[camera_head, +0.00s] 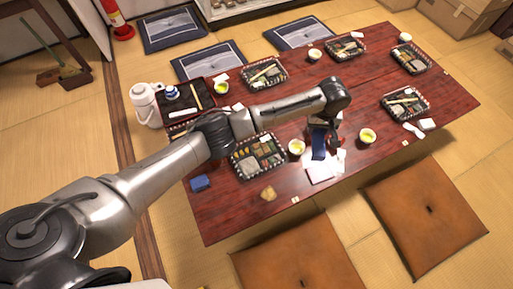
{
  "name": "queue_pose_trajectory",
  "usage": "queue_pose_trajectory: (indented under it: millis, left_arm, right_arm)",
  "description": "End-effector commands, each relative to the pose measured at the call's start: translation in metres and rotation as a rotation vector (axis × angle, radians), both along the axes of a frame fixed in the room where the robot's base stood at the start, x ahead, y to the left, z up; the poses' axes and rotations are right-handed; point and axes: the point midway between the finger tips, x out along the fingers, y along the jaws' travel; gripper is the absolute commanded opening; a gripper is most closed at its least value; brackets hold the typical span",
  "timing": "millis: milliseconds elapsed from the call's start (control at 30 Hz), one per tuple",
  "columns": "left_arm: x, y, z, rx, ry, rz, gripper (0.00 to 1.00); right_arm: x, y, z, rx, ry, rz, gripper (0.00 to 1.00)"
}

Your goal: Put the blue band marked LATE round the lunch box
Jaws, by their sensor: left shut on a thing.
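My left gripper (331,128) points down over the near middle of the low table and is shut. A dark blue strip (318,143) shows just below its jaws, and I take it for the blue band in its grip. No lettering can be read on it. A black, white-edged lunch box (258,157) with food stands to the left of the gripper, apart from the strip. Similar boxes stand further off, and I cannot tell which one is meant. The jaws are partly hidden by the wrist. My right gripper is not in view.
The red-brown table (225,220) also holds a small blue object (200,183), a tan lump (268,193), a white paper-like item (319,172) and tea cups (297,147). A tray (180,108) and white jug (144,104) are at left. Its near left corner is clear.

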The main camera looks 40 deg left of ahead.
Motion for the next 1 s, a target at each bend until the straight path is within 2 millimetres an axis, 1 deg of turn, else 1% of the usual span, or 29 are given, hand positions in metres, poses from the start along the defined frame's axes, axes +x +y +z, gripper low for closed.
queue_pose_trajectory:
  millis: [33,67,100,167,200,267,300,400,500,600,700,833,1000]
  left_arm:
    - [-0.005,0.019,-0.034,0.001,0.007,0.056,0.36]
    - [-0.007,0.030,-0.047,0.002,0.008,0.087,0.36]
    - [-0.010,0.043,-0.065,0.001,0.007,0.127,0.36]
    - [-0.016,0.064,-0.091,0.002,0.007,0.186,0.36]
    - [-0.020,0.078,-0.108,0.001,0.006,0.224,0.36]
    - [-0.027,0.097,-0.131,0.002,0.004,0.275,0.36]
    - [-0.032,0.110,-0.146,0.002,0.005,0.308,0.36]
    - [-0.044,0.139,-0.178,0.001,0.003,0.380,0.36]
    - [-0.056,0.164,-0.203,0.000,0.002,0.437,0.36]
    - [-0.066,0.183,-0.221,-0.001,0.001,0.479,0.36]
    - [-0.073,0.196,-0.233,-0.001,0.000,0.508,0.36]
    - [-0.079,0.206,-0.242,-0.002,-0.001,0.529,0.36]
    - [-0.081,0.210,-0.247,-0.002,-0.001,0.536,0.36]
  right_arm:
    - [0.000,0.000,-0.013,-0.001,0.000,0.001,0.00]
    - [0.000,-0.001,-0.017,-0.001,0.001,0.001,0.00]
    - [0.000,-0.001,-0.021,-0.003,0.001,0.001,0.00]
    - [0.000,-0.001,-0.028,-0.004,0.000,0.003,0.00]
    - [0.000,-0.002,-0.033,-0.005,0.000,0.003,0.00]
    - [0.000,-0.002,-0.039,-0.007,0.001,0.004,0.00]
    - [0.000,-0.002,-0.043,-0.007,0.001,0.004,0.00]
    - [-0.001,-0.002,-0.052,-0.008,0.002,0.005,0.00]
    - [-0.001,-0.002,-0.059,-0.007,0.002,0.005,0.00]
    - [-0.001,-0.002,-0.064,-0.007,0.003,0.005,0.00]
    - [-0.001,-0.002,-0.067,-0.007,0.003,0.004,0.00]
    - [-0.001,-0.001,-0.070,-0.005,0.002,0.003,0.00]
    - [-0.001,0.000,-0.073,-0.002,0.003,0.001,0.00]
